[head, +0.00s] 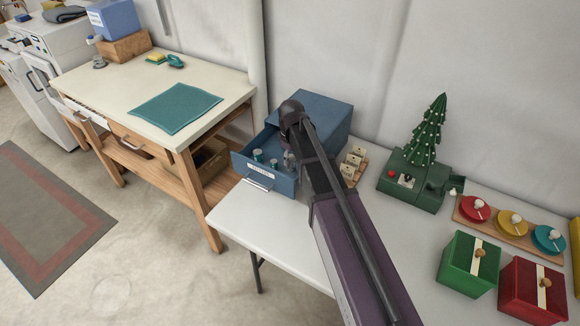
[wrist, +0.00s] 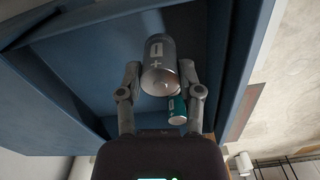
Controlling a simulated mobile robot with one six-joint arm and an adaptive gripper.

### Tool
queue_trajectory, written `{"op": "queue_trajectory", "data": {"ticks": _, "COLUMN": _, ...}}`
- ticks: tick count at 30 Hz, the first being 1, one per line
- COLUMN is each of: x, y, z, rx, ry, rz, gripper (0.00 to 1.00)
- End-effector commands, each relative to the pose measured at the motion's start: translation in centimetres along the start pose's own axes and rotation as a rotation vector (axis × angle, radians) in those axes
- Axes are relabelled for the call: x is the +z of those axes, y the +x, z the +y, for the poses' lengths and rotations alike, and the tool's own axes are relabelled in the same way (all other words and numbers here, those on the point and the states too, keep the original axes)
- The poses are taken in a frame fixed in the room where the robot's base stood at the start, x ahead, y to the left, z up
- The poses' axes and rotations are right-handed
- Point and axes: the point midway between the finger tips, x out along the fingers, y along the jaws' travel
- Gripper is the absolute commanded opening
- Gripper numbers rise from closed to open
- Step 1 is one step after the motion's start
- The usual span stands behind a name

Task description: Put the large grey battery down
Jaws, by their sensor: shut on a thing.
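The large grey battery (wrist: 158,66), a cylinder with a plus and minus mark, is between the two fingers of my gripper (wrist: 160,80) in the wrist view. My gripper is shut on it. In the head view my gripper (head: 289,160) is over the open blue drawer (head: 240,165), mostly hidden behind my arm. A small teal battery (wrist: 177,110) shows just beside the grey one in the wrist view. Teal-and-grey batteries (head: 258,156) stand in the drawer in the head view. I cannot tell whether the grey battery touches the drawer floor.
The blue cabinet (head: 325,112) stands on the white table (head: 245,215). A wooden rack of cards (head: 353,162) and a green base with a small tree (head: 423,150) are to its right. Green (head: 468,264) and red boxes (head: 530,290) stand at the front right.

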Motion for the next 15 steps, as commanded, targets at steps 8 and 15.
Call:
{"op": "queue_trajectory", "data": {"ticks": 8, "x": 0.0, "y": 1.5, "z": 0.0, "rx": 0.0, "ry": -0.001, "rz": 0.0, "gripper": 0.0}}
{"op": "queue_trajectory", "data": {"ticks": 15, "x": 0.0, "y": 3.4, "z": -0.1, "rx": 0.0, "ry": -0.001, "rz": 0.0, "gripper": 0.0}}
